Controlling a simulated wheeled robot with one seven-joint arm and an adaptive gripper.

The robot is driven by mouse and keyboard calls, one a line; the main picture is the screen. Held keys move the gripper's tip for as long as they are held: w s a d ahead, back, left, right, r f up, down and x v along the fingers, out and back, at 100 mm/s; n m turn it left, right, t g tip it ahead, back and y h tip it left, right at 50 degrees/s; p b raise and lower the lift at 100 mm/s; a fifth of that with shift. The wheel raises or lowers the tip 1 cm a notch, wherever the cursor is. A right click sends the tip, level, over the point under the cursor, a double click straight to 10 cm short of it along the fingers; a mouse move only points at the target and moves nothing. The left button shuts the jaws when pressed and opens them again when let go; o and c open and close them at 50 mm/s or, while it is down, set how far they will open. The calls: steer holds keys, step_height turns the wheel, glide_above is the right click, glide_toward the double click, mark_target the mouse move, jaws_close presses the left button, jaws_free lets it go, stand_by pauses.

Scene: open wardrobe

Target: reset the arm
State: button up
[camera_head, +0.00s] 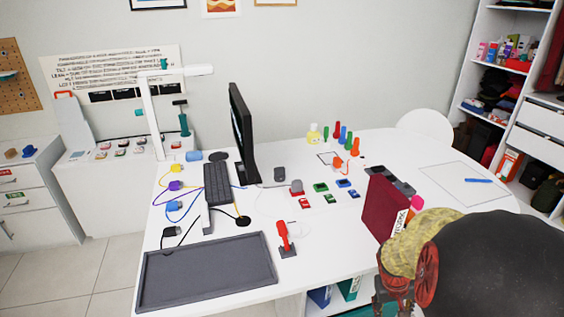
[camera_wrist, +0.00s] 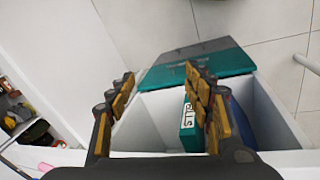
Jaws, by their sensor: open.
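My gripper (camera_wrist: 160,92) is open in the wrist view, with its two yellow-padded fingers spread apart and nothing held between them. Below it is a white open compartment (camera_wrist: 150,122). A teal binder (camera_wrist: 189,125) with a white label stands in it, partly hidden by the right finger. A blue binder (camera_wrist: 240,118) stands to its right. I cannot tell whether the right finger touches the teal binder. In the head view my dark arm fills the bottom right corner, and the fingertips are not clear there.
A white desk (camera_head: 350,220) holds a monitor (camera_head: 241,132), a keyboard (camera_head: 217,184), a dark grey tray (camera_head: 208,272), a red joystick-like object (camera_head: 284,238) and several small coloured items. A dark red upright book (camera_head: 384,207) stands close to my arm. Open wardrobe shelves (camera_head: 490,70) are at right.

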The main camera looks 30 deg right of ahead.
steer(key=w+a+r+n+t+y, duration=0.1)
steer(key=w+a+r+n+t, duration=0.2)
steer(key=a+r, duration=0.8)
steer(key=w+a+r+n+t+y, duration=0.2)
steer(key=a+r, duration=0.9)
steer(key=a, duration=0.8)
steer(key=shift+w+a+r+n+t, duration=0.15)
steer(key=shift+w+a+n+t, duration=0.3)
steer(key=shift+t, duration=0.15)
steer(key=shift+o, duration=0.4)
steer(key=shift+a, duration=0.2)
steer(key=shift+o, duration=1.4)
